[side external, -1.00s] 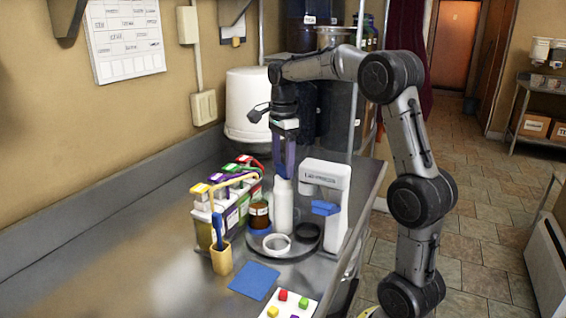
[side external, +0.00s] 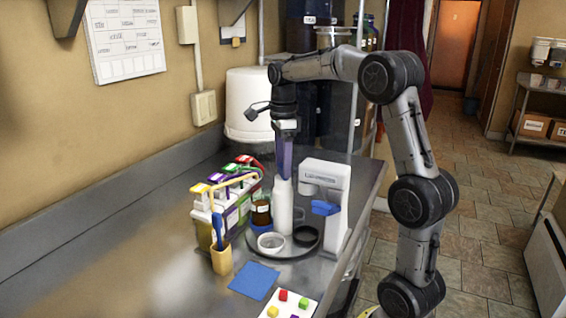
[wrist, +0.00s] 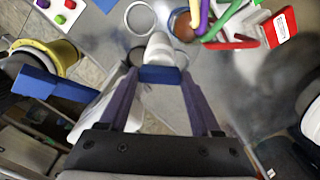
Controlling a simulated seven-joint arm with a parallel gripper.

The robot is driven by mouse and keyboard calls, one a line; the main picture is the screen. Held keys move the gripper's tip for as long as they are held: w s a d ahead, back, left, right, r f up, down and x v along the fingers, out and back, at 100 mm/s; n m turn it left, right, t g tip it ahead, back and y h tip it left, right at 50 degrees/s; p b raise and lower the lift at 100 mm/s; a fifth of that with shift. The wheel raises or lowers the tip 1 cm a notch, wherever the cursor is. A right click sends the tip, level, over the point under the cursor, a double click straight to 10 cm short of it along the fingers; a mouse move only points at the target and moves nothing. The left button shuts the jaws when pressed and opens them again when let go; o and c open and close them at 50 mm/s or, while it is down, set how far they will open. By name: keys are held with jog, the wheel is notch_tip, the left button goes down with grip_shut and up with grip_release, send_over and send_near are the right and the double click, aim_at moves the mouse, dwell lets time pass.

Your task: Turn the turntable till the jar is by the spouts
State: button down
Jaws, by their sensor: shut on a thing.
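The turntable (side external: 285,254) is a dark, low round disc on the steel counter. A brown jar (side external: 261,213) with a pale label stands at its left, beside the row of coloured-capped containers with spouts (side external: 232,183). A white ring-shaped dish (side external: 271,243) is at its front, a dark ring (side external: 306,237) at its right. A white upright bottle-like post (side external: 283,210) rises in the middle. My gripper (side external: 283,178) points down, its long purple fingers closed at the post's top. The wrist view shows the post (wrist: 159,48) just beyond the fingertips, and the jar (wrist: 182,24).
A white dispenser (side external: 326,180) with a blue lever stands close at the right of the turntable. A yellow cup (side external: 222,262) with a blue-handled tool, a blue mat (side external: 254,281) and a coloured-button board (side external: 290,303) lie in front. The left counter is bare.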

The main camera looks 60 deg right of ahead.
jog(key=shift+r, duration=0.1)
jog(key=shift+c, duration=0.4)
grip_release()
notch_tip(320, 180, up, 14)
dwell(0.3)
dwell(0.4)
